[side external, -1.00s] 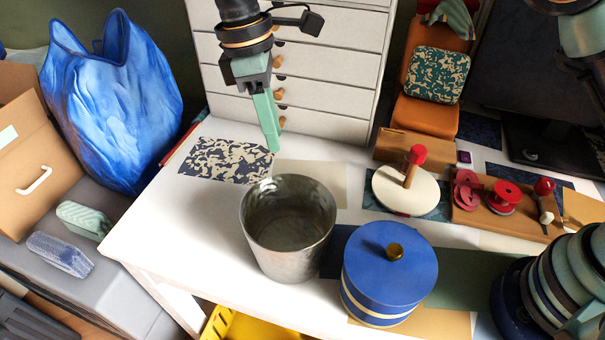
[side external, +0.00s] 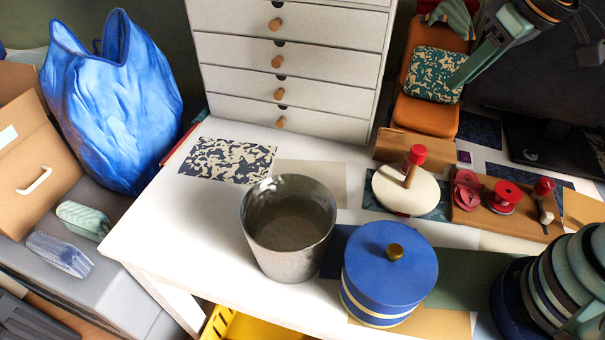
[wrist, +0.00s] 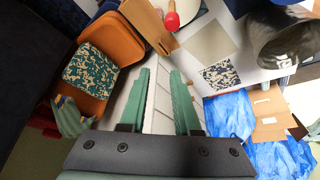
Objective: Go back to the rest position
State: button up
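My gripper (side external: 458,80) is raised at the upper right of the side view, in front of the orange chair with the patterned cushion. In the wrist view its two green fingers (wrist: 161,76) stand apart with nothing between them. The gripper is open and empty, clear of the table. Part of my arm leaves the top edge of the side view.
The white table holds a metal bucket (side external: 288,262), a blue lidded tin (side external: 385,280), a cream disc with a red-topped peg (side external: 405,195) and red spools (side external: 503,197). A white drawer cabinet (side external: 290,95) stands behind. A blue bag (side external: 115,110) is at left.

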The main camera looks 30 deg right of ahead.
jog(key=shift+s+d+f+m+t, duration=0.3)
jog(key=shift+s+d+f+m, duration=0.2)
jog(key=shift+s+d+f, duration=0.2)
